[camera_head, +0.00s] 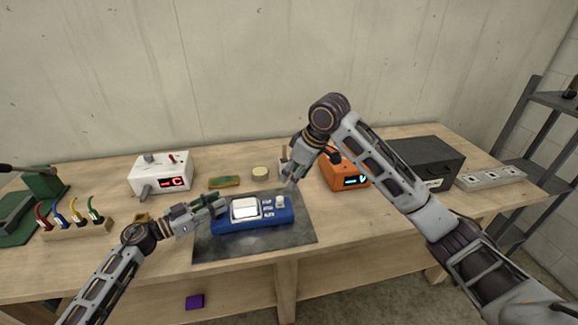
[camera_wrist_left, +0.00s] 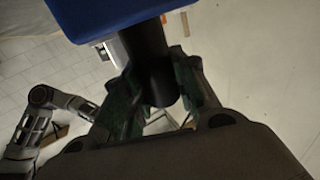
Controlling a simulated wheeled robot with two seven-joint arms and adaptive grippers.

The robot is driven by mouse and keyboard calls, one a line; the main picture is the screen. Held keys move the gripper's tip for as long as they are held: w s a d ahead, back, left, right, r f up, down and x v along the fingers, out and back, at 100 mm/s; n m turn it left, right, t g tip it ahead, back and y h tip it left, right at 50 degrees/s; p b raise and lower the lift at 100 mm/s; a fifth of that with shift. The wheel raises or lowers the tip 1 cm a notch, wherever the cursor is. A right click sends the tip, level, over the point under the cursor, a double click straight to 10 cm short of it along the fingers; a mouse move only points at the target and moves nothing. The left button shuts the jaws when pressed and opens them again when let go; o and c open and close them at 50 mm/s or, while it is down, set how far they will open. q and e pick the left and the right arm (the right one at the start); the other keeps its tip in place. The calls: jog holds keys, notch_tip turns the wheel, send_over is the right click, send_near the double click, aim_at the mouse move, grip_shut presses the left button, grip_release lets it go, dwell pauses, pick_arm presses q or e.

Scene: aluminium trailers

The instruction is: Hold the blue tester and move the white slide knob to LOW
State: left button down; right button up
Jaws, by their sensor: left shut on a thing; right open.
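The blue tester (camera_head: 262,221) lies on the dark mat, with a lit white screen (camera_head: 245,208) and small labels to the right of it. A white knob (camera_head: 280,201) stands at its right end; I cannot read its setting. My left gripper (camera_head: 217,206) is shut at the tester's left end. In the left wrist view, its fingers (camera_wrist_left: 160,85) close around a black cylindrical handle (camera_wrist_left: 152,60) joined to the blue body (camera_wrist_left: 100,15). My right gripper (camera_head: 291,183) is open, pointing down just above and right of the white knob; I cannot tell whether they touch.
A dark mat (camera_head: 300,236) lies under the tester on the wooden table (camera_head: 350,225). Behind stand a white meter box (camera_head: 160,170), a green board (camera_head: 224,182), a round tan piece (camera_head: 260,172) and an orange box (camera_head: 335,170). Coloured cables (camera_head: 75,215) stand at left.

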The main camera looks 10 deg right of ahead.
pick_arm(q)
jog(key=c, duration=1.1)
grip_release()
jog(key=shift+o, duration=0.2)
jog(key=shift+a, duration=0.15)
jog(key=v, duration=1.1)
jog(key=shift+s+a, duration=0.2)
jog(key=shift+a, duration=0.1)
